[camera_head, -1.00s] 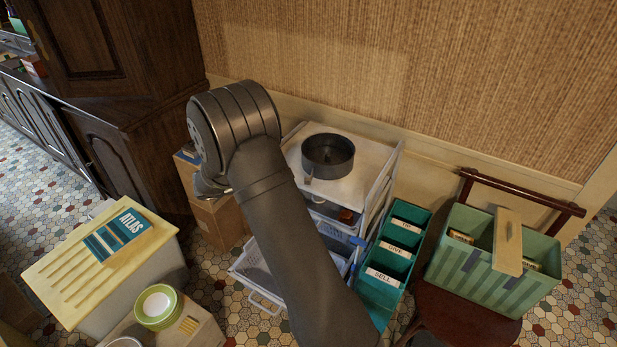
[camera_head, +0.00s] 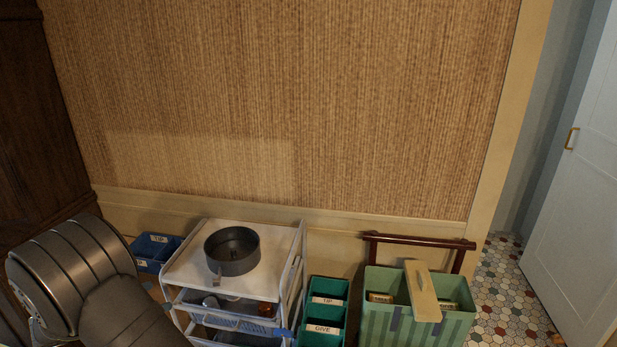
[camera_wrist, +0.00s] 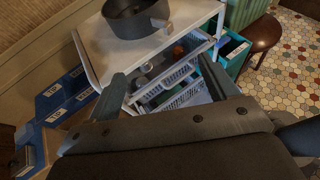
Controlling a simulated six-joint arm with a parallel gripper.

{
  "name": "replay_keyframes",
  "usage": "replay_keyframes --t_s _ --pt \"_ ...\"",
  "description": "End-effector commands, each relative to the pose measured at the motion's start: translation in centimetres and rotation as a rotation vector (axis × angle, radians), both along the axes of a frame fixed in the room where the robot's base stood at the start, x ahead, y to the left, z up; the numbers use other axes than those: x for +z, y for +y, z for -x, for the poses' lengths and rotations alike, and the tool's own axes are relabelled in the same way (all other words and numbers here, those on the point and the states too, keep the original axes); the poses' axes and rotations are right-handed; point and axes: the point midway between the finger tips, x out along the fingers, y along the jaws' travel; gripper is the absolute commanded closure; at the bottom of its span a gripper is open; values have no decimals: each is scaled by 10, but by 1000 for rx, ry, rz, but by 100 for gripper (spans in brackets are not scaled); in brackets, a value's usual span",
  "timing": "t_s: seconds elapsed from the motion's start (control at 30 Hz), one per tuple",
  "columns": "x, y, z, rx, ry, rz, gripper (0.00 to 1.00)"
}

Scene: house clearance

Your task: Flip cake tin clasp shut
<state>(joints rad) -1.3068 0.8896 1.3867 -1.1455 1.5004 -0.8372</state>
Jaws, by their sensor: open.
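The dark grey round cake tin (camera_head: 232,250) stands upright on the white top of the trolley (camera_head: 190,268). Its clasp (camera_head: 214,277) shows as a small light piece on the tin's near side, and it appears to stick out a little. The tin also shows at the top of the wrist view (camera_wrist: 134,18), with the clasp (camera_wrist: 162,23) at its right. My gripper (camera_wrist: 164,88) is open and empty in the wrist view, its two fingers pointing toward the trolley, apart from the tin.
Below the trolley top are wire drawers (camera_head: 232,322) with items inside. Green labelled bins (camera_head: 325,308) stand right of it, then a green striped box (camera_head: 395,322) on a chair. Blue bins (camera_head: 152,250) sit left. The wall is close behind.

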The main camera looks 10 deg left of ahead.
Motion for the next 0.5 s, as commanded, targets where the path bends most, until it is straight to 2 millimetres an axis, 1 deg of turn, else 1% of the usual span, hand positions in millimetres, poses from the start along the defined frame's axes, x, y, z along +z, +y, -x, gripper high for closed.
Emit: replay_keyframes --t_s 0.03,0.23,0.3,0.37,0.4,0.5 --pt "0 0 0 0 0 0 31" --pt "-1 0 0 -7 -13 -13 71" --pt "-3 0 -1 -20 -38 -39 84" --pt "-6 1 -2 -37 -71 -73 96" --pt "-8 1 -2 -52 -101 -105 100" --pt "-15 2 -4 -91 -189 -201 100"
